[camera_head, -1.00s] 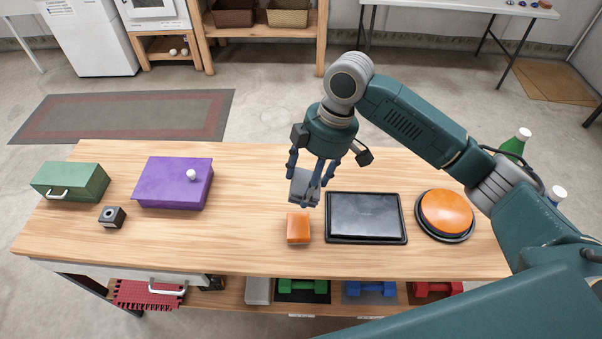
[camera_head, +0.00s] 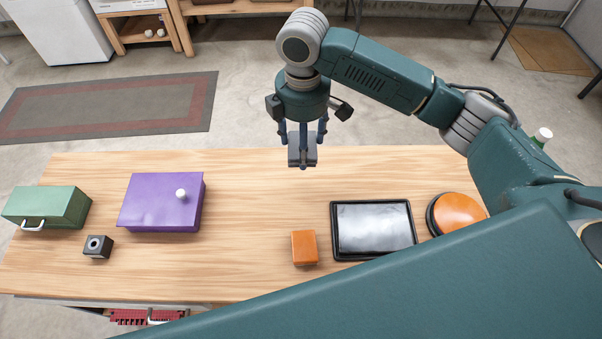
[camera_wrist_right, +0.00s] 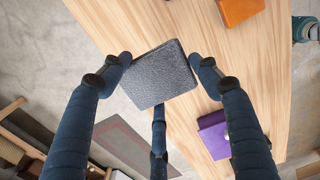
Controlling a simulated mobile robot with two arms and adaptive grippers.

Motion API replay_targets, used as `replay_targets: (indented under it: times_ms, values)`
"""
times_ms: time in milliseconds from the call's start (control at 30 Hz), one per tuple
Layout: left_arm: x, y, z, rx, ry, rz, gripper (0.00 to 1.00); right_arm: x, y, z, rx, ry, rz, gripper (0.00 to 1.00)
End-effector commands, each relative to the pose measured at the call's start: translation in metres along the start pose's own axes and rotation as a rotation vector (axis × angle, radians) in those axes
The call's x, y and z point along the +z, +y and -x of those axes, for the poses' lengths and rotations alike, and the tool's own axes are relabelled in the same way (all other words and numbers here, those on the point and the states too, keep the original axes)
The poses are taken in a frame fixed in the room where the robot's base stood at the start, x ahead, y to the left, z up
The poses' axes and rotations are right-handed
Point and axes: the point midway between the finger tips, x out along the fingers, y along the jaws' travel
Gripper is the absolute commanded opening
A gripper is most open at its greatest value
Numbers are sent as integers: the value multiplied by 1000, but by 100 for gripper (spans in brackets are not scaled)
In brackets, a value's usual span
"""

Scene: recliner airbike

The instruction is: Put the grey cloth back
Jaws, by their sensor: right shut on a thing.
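The grey cloth (camera_wrist_right: 158,75) is a folded, block-like square with a speckled surface, held between the fingers in the right wrist view. In the head view the grey cloth (camera_head: 301,148) is small and dark under the fingertips. My right gripper (camera_head: 302,150) is shut on it, held above the far edge of the table. In the right wrist view the fingers of my right gripper (camera_wrist_right: 160,72) press on its sides. My left gripper is not in view.
The wooden table (camera_head: 250,200) holds a green box (camera_head: 45,207), a purple box (camera_head: 160,203), a small black cube (camera_head: 98,248), an orange block (camera_head: 304,247), a black tray (camera_head: 374,230) and an orange button (camera_head: 457,212). The table between the purple box and orange block is clear.

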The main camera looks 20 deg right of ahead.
Motion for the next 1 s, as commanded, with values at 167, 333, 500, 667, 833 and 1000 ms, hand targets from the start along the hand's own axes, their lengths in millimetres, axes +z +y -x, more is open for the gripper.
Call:
replay_targets:
  times_ms: [167, 333, 500, 667, 833, 1000]
  values:
    - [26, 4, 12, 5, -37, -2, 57, 1, -1, -48, -4, -2, -1, 41]
    - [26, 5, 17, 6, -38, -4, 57, 1, -1, -87, -2, -2, -1, 41]
    - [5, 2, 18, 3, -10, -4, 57, 0, 0, -106, 0, 1, 0, 41]
    - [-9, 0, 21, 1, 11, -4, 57, 1, -1, -125, -2, -2, 1, 41]
    - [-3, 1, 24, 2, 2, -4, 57, 1, 0, -147, -1, -1, 1, 41]
    - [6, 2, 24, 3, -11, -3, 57, 0, 0, -151, 2, 1, 2, 41]
